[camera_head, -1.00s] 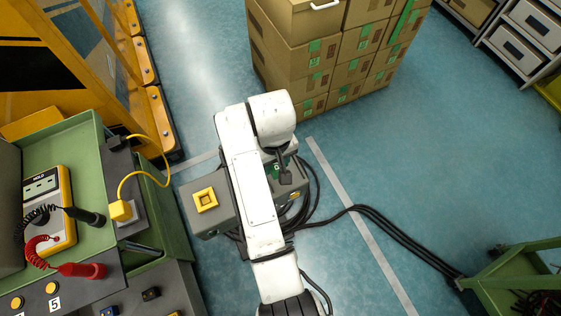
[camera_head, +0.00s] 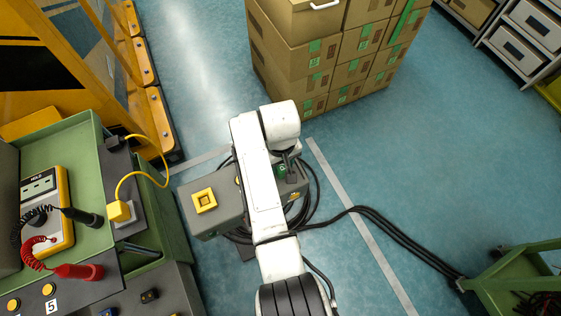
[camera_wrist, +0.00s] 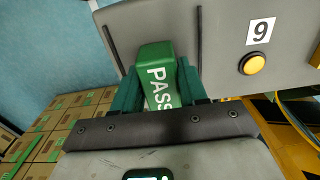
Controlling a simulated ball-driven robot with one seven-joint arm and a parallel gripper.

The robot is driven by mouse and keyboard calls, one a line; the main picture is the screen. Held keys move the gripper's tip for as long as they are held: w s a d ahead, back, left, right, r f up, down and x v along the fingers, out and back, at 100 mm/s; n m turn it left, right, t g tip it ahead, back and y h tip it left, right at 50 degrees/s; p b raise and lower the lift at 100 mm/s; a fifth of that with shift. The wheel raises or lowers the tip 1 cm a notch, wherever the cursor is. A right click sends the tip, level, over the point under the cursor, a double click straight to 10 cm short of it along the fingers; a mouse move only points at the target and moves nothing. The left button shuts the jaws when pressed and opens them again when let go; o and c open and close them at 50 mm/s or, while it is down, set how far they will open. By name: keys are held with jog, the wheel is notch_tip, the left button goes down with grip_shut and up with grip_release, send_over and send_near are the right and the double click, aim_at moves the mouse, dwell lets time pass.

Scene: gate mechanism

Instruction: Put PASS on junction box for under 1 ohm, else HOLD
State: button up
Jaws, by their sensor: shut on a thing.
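My gripper (camera_wrist: 160,84) is shut on a green block marked PASS (camera_wrist: 158,62) in the wrist view. The block's far end lies in front of a grey panel (camera_wrist: 218,40) with a "9" label and a round yellow button; I cannot tell whether they touch. In the head view my arm covers part of a grey box (camera_head: 224,214) with a yellow square on top, and my gripper (camera_head: 291,174) is beside its right part. I cannot tell which box is the junction box. A yellow meter (camera_head: 62,210) lies at the left; its reading is too small to read.
Red (camera_head: 78,271) and black (camera_head: 84,216) probes rest on the green bench (camera_head: 92,150). Stacked cartons (camera_head: 300,70) stand at the back. Black cables (camera_head: 385,228) run across the floor to a green cart (camera_head: 500,270).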

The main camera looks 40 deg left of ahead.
jog(key=o, duration=1.1)
jog(key=shift+f, duration=0.1)
jog(key=shift+c, duration=0.2)
notch_tip(320, 180, up, 12)
jog(key=d+f+m, duration=0.2)
jog(key=d+f, duration=0.1)
jog(key=d, duration=0.7)
jog(key=d+f+m, duration=0.3)
jog(key=d, duration=0.8)
jog(key=d+f+m, duration=0.2)
jog(key=d+f, duration=0.1)
jog(key=d, duration=0.7)
jog(key=s+d+r+m, duration=0.1)
jog(key=s+d+m, duration=0.2)
jog(key=s+d, duration=0.5)
jog(key=s+d+r+m+t, duration=0.1)
jog(key=s+d+m, duration=0.3)
jog(key=s+d, duration=0.5)
jog(key=d, duration=0.2)
jog(key=shift+s+d+r+p, duration=0.15)
jog(key=shift+d+r+p, duration=0.1)
jog(key=shift+d+p, duration=0.05)
jog(key=shift+c, duration=0.2)
